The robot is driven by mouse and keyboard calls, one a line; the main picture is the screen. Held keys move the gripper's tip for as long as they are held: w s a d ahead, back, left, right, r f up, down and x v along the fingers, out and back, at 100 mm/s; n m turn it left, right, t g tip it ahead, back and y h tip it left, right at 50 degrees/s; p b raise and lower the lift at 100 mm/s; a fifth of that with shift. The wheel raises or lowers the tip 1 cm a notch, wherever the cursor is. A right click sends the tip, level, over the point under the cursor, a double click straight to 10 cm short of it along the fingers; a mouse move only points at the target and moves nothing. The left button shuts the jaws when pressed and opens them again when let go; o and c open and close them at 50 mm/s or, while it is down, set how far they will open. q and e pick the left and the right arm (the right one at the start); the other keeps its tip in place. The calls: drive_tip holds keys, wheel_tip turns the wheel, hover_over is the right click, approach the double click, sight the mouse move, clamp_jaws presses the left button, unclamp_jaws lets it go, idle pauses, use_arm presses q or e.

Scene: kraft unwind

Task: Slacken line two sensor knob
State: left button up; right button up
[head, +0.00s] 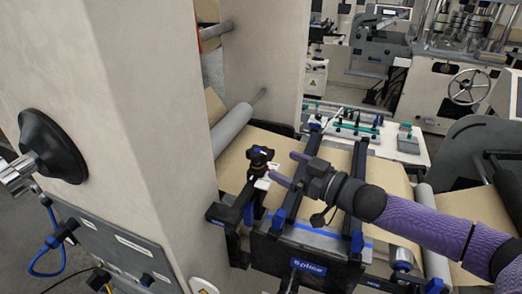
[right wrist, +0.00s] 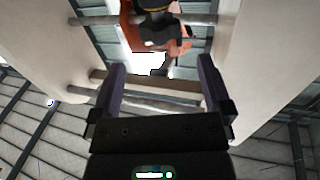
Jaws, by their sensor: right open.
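A black lobed knob (head: 261,156) stands on a small sensor mount at the left end of the black frame over the brown web. I take it for the sensor knob; no line number is legible on it. My right gripper (head: 283,166) is just to the right of the knob in the head view. Its two purple fingers are apart and point toward the knob, with nothing seen between them. In the right wrist view the fingers (right wrist: 160,78) are spread and empty, and the knob cannot be made out. My left gripper is not in view.
A black splice unit (head: 305,262) with blue parts lies below the gripper. A tall beige machine panel (head: 150,100) stands close on the left. A grey roller (head: 231,128) carries the brown web (head: 290,150). An orange bracket with a black part (right wrist: 158,25) shows beyond the fingers.

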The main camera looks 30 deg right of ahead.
sight(260, 151)
drive_tip(key=x, duration=0.7)
drive_tip(key=shift+w+a, duration=0.2)
drive_tip(key=shift+w, duration=0.15)
drive_tip(key=c, duration=1.2)
